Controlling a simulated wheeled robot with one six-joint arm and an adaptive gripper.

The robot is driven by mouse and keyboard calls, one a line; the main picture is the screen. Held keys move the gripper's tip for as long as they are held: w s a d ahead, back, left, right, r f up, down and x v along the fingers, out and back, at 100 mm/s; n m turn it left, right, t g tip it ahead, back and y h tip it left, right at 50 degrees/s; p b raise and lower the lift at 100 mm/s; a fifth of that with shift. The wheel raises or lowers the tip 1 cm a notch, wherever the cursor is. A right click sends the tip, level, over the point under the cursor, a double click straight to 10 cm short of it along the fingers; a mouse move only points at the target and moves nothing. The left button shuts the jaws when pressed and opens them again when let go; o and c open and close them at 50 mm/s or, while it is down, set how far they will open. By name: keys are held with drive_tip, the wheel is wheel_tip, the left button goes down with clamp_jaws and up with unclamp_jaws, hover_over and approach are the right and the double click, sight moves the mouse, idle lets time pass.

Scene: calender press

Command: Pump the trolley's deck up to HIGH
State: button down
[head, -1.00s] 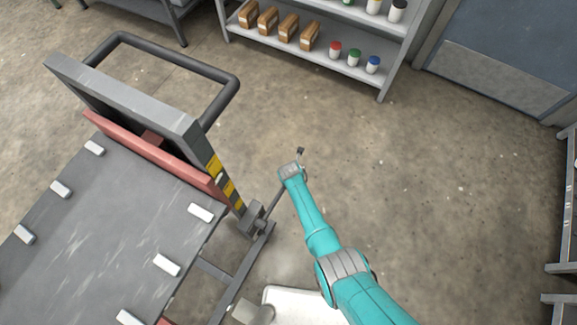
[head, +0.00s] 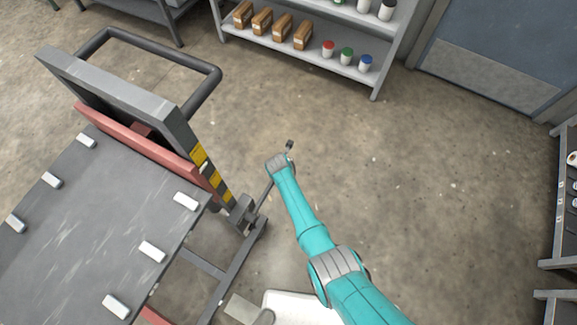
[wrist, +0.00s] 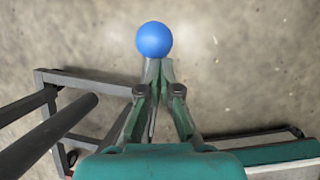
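The trolley's grey deck (head: 75,235) fills the lower left of the head view, beside its upright frame with yellow-and-black stripes. A thin dark pump lever (head: 262,197) rises from the foot of the upright to my gripper (head: 279,163), which hides its upper end. In the wrist view a blue ball knob (wrist: 154,40) sits right at the tips of my gripper (wrist: 158,66). The two fingers are drawn together, narrower than the ball. Whether they touch the knob, or hold a shaft under it, I cannot tell.
The trolley's push handle (head: 212,85) loops behind the upright. A shelf (head: 300,58) with brown boxes and small jars stands at the back. A blue door (head: 505,50) is at the upper right, a rack (head: 560,200) at the right edge. The floor between is clear.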

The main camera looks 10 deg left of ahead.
wheel_tip(320, 180, up, 10)
drive_tip(key=s, duration=0.1)
drive_tip(key=shift+d+f, duration=0.15)
drive_tip(key=shift+d, duration=0.2)
drive_tip(key=shift+s+f, duration=0.1)
drive_tip(key=shift+s, duration=0.1)
idle(0.9)
drive_tip(key=s+r+m+t+y, duration=0.4)
drive_tip(key=s+r+m+t, duration=0.3)
drive_tip(key=s+m, duration=0.4)
drive_tip(key=shift+a+r+m, duration=0.25)
drive_tip(key=shift+a+m, duration=0.05)
drive_tip(key=shift+m, duration=2.3)
